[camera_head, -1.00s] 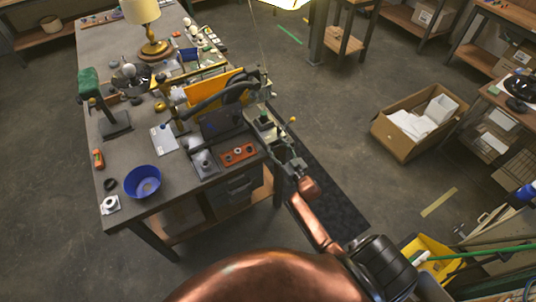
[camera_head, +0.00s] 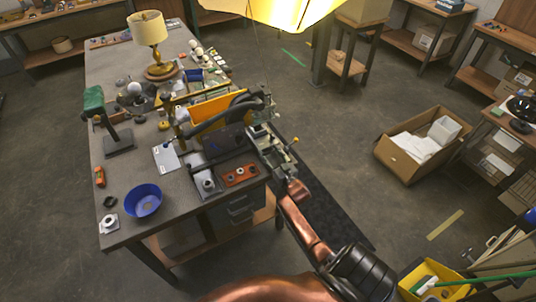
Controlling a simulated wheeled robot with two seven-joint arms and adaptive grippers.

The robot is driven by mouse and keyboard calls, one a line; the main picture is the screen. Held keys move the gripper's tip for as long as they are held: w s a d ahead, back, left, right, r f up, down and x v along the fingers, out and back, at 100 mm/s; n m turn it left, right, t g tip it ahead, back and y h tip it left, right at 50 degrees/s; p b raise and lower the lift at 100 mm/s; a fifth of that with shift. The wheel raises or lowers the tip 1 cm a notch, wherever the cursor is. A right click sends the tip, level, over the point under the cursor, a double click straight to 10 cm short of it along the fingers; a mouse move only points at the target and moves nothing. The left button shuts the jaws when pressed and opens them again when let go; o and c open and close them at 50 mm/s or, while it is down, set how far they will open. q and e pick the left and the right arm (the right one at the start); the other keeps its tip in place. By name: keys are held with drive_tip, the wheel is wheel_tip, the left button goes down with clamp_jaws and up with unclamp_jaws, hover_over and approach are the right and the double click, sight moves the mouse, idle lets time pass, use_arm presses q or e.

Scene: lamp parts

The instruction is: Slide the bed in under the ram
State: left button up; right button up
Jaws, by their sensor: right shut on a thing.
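A pale grey-green metal press (camera_head: 262,137) stands at the table's right edge, with a lever ending in a yellow knob (camera_head: 295,140). My right gripper (camera_head: 284,168) is at the near end of this press, with the copper arm reaching up to it from below. It is shut on a small part there, which appears to be the bed. The jaws and that part are small and partly hidden by each other. I cannot make out the ram clearly or the gap between it and the bed. My left gripper is not in view.
On the table (camera_head: 128,222) are a blue bowl (camera_head: 144,201), a red-brown block (camera_head: 240,175), a brass lamp (camera_head: 150,35) and a green-headed stand (camera_head: 118,140). A bright lampshade (camera_head: 285,10) hangs at the top. Open floor and a cardboard box (camera_head: 420,145) lie to the right.

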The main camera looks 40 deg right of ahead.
drive_tip(key=o, duration=1.3)
drive_tip(key=shift+w+a+r, duration=0.1)
drive_tip(key=shift+w+a, duration=0.1)
drive_tip(key=shift+w, duration=0.05)
drive_tip(key=shift+c, duration=0.2)
drive_tip(key=shift+o, duration=0.8)
drive_tip(key=shift+w, duration=0.2)
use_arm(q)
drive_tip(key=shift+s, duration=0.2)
use_arm(e)
drive_tip(key=shift+s+d, duration=0.15)
drive_tip(key=shift+s, duration=0.05)
drive_tip(key=v, duration=1.2)
